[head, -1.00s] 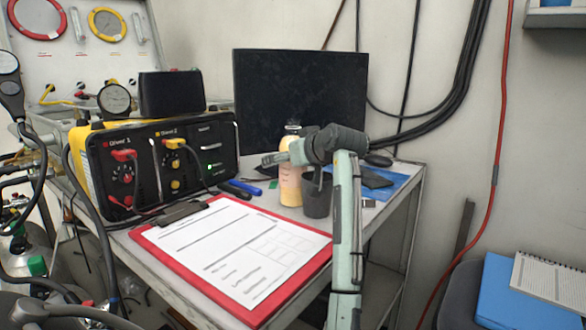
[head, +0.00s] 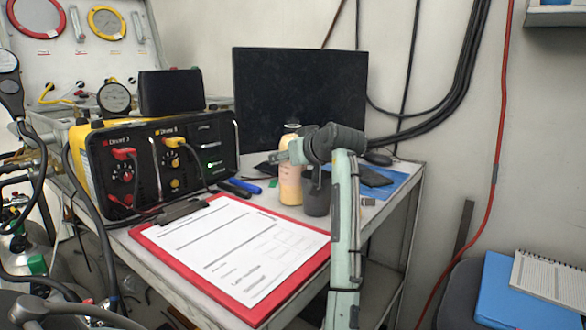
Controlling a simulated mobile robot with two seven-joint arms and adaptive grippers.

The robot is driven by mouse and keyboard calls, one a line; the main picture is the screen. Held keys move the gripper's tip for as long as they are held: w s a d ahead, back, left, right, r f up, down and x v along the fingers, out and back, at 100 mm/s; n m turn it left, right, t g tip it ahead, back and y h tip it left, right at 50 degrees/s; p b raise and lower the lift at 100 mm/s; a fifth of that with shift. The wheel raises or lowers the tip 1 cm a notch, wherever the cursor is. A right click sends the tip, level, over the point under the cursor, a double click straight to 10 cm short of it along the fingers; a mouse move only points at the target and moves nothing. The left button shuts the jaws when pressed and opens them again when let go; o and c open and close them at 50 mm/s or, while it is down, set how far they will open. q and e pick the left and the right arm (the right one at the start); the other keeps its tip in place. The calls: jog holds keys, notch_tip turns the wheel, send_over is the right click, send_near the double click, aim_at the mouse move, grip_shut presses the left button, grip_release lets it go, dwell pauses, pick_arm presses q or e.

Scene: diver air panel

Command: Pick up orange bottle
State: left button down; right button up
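My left gripper is not in view.
A dark grey cup (head: 316,198) stands close to the bottle's right, partly behind my arm. A red clipboard (head: 165,248) with paper lies in front. The black and yellow diver panel (head: 213,130) is at left, the monitor (head: 300,95) behind. A blue folder (head: 397,188) lies at right.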

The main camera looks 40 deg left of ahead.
aim_at(285, 139)
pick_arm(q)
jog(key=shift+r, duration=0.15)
pick_arm(e)
jog(key=shift+a, duration=0.25)
dwell(0.3)
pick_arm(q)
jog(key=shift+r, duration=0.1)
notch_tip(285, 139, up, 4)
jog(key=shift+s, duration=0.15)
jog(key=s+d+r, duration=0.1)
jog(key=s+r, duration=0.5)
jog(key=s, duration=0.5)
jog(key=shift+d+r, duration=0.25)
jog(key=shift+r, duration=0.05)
pick_arm(e)
jog(key=shift+d+r, duration=0.3)
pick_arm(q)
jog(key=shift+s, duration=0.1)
pick_arm(e)
jog(key=shift+s+a, duration=0.1)
jog(key=shift+a, duration=0.05)
